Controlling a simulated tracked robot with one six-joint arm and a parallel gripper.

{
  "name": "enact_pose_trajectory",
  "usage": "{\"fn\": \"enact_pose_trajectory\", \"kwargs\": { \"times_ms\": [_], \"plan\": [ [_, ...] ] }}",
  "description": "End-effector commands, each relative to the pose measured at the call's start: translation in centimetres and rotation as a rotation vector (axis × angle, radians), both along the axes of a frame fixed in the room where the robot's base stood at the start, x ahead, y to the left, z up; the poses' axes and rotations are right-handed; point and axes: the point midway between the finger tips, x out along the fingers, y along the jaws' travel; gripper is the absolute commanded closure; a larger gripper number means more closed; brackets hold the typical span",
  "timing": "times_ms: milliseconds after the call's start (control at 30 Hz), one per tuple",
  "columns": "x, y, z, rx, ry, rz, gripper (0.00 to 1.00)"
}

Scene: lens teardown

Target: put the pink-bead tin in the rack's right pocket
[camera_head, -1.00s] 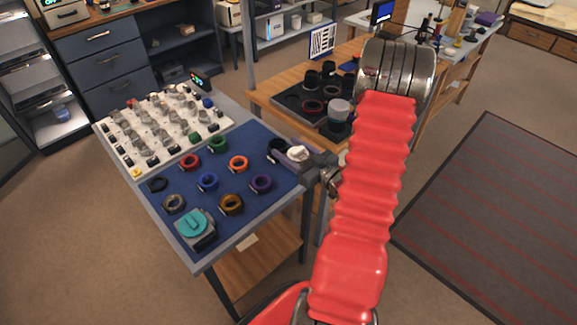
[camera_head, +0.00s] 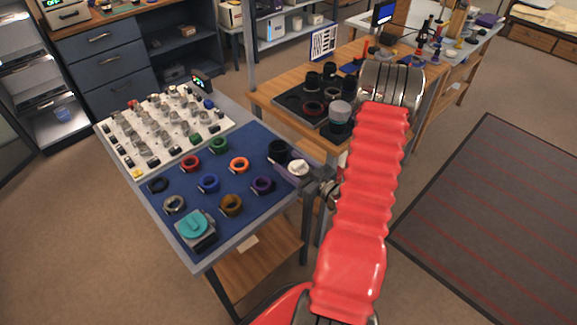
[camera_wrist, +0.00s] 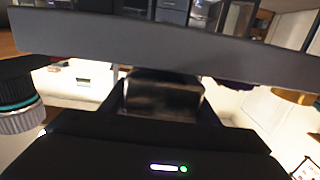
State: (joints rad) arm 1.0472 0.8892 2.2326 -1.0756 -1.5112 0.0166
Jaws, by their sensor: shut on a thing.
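My gripper (camera_head: 314,180) is at the right edge of the blue mat (camera_head: 222,172), shut on a small purple-grey piece with a round white top (camera_head: 299,168). The arm partly hides the grip. In the wrist view, a dark block (camera_wrist: 160,97) shows between the gripper parts, behind a long grey bar (camera_wrist: 160,48) that crosses the picture close up. I cannot make out pink beads on anything, so I cannot tell whether the held piece is the tin. No rack with a distinct right pocket can be picked out.
A teal-topped box (camera_head: 195,229) stands at the front. A white board (camera_head: 160,130) holds small parts. A dark tray (camera_head: 290,100) with lenses is on the wooden bench.

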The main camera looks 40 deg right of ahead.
Motion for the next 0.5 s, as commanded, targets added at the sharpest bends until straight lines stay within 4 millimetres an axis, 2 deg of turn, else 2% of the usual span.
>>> {"fn": "enact_pose_trajectory", "kwargs": {
  "times_ms": [100,467,500],
  "plan": [
    [0.00,0.02,-0.59,0.001,0.000,0.000,0.68],
    [0.01,0.04,-0.79,0.001,0.000,0.000,0.68],
    [0.01,0.04,-0.82,0.001,0.000,0.000,0.44]
  ]
}}
